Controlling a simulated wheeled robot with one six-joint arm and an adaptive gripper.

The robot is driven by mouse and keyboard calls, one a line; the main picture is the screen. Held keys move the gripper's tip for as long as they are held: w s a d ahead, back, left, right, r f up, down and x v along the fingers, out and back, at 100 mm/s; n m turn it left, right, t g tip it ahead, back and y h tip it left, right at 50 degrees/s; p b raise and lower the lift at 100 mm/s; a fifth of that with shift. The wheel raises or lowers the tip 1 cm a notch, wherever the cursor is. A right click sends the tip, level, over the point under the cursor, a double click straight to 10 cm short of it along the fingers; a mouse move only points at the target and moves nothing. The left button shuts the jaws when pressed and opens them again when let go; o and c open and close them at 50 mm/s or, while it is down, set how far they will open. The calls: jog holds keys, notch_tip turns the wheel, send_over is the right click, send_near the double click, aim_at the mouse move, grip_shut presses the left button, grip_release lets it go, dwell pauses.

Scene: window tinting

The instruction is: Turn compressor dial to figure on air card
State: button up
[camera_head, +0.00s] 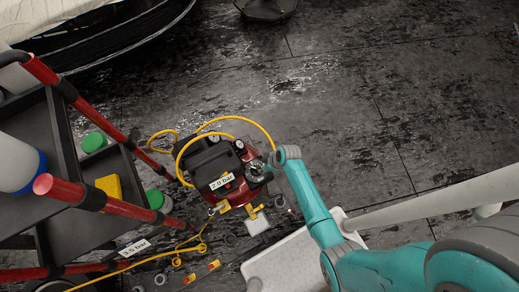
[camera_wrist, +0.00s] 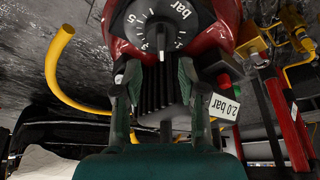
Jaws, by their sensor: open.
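The compressor (camera_head: 215,165) is red and black and stands on the floor, with a yellow hose. Its dial (camera_wrist: 148,22) shows upside down at the top of the wrist view, a dark face with white numbers and "bar". A black knob bar (camera_wrist: 161,36) with a pale mark stands at its middle. My gripper (camera_wrist: 158,78) is open, its fingers on either side below the knob; I cannot tell whether they touch it. A white card reading "2.0 bar" (camera_head: 222,181) lies on the compressor and also shows in the wrist view (camera_wrist: 224,107). In the head view my gripper (camera_head: 258,169) hides the dial.
A red-framed trolley (camera_head: 92,198) at left holds bottles, a yellow block (camera_head: 109,187) and another card (camera_head: 134,248), seemingly "3.5 bar". Yellow hose (camera_head: 190,250) and small fittings lie on the floor. Wet dark floor at upper right is clear.

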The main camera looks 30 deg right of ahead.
aim_at(258, 169)
jog(key=shift+x, duration=3.65)
jog(key=shift+c, duration=0.3)
grip_shut()
